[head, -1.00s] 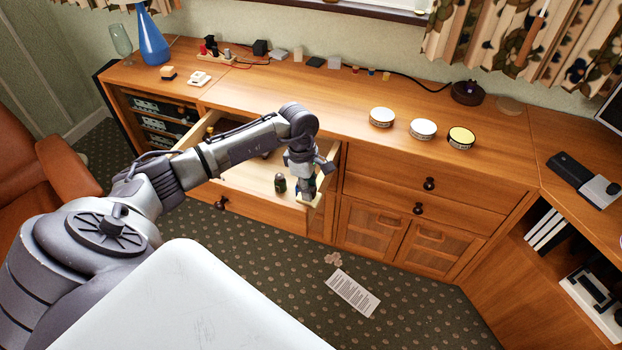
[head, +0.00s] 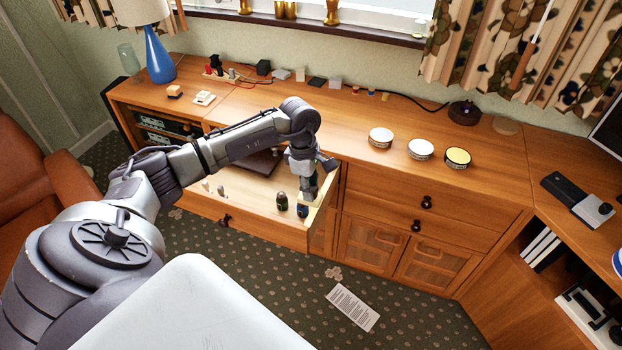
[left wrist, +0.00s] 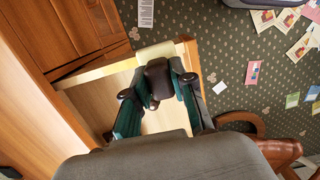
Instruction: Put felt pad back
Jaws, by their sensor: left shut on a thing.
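My left gripper (head: 309,190) is at the right end of the open drawer (head: 250,228), pointing down. In the left wrist view its teal fingers (left wrist: 160,85) are closed on a dark brown piece (left wrist: 160,76), which looks like the felt pad; its full shape and material are hard to make out. A cream block or edge (left wrist: 155,53) shows just beyond the fingertips, by the drawer's side wall. I cannot tell whether the held piece touches the drawer. My right gripper is not in view.
Two dark jars (head: 282,201) (head: 302,211) stand in the drawer near the gripper. A flat dark object (head: 258,162) lies farther back, with small pale pieces (head: 206,186) at left. Round tins (head: 420,149) stand on the cabinet top. A printed sheet (head: 353,306) lies on the carpet.

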